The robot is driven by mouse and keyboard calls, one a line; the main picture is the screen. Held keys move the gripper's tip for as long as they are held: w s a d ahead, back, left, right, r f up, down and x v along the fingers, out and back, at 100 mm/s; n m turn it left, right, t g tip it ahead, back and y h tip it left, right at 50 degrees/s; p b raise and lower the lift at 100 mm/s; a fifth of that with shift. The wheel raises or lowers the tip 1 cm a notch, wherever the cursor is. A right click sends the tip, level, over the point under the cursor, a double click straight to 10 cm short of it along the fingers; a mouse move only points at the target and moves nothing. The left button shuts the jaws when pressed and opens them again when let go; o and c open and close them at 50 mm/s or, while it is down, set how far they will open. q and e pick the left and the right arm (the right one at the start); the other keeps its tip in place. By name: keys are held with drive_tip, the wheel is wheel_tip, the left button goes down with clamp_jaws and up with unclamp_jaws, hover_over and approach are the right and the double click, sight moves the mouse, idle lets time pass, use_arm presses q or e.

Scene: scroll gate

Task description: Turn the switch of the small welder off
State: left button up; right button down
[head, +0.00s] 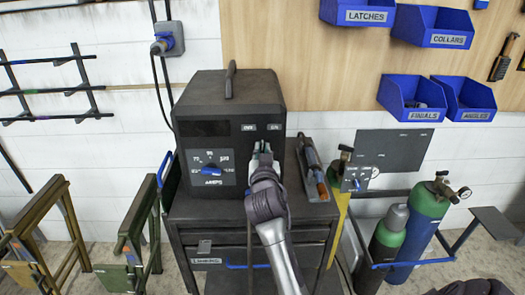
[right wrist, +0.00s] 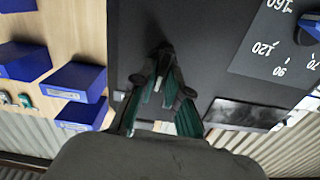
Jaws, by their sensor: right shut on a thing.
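The small welder (head: 200,88) is a dark box with a top handle, standing on a dark cart. Its front has two small pale labels (head: 248,127) at upper right, too small to read surely. My right gripper (head: 262,150) is at the front just below these labels. In the right wrist view, my right gripper (right wrist: 163,62) has its fingertips closed together against the dark front panel. It is shut on a small part there, apparently the switch, which the fingers hide. I cannot tell which way the switch points. My left gripper is not in view.
A blue dial (head: 211,169) sits on the welder's front, left of my gripper. A torch (head: 315,170) lies on the cart (head: 185,207) to the right. Gas cylinders (head: 420,220) stand further right. Blue bins (head: 412,100) hang on the wall. Stands (head: 140,225) are at left.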

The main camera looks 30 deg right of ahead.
drive_tip(key=shift+n+p, duration=0.45)
drive_tip(key=shift+n, duration=0.55)
drive_tip(key=n+p, duration=0.1)
drive_tip(key=n, duration=0.2)
drive_tip(key=shift+w+a, duration=0.1)
drive_tip(key=shift+n+p, duration=0.85)
drive_tip(key=shift+n, duration=1.15)
drive_tip(key=c, duration=1.3)
unclamp_jaws()
drive_tip(key=shift+w, duration=0.1)
drive_tip(key=shift+o, duration=0.6)
drive_tip(key=shift+w+f, duration=0.1)
drive_tip(key=shift+f, duration=0.05)
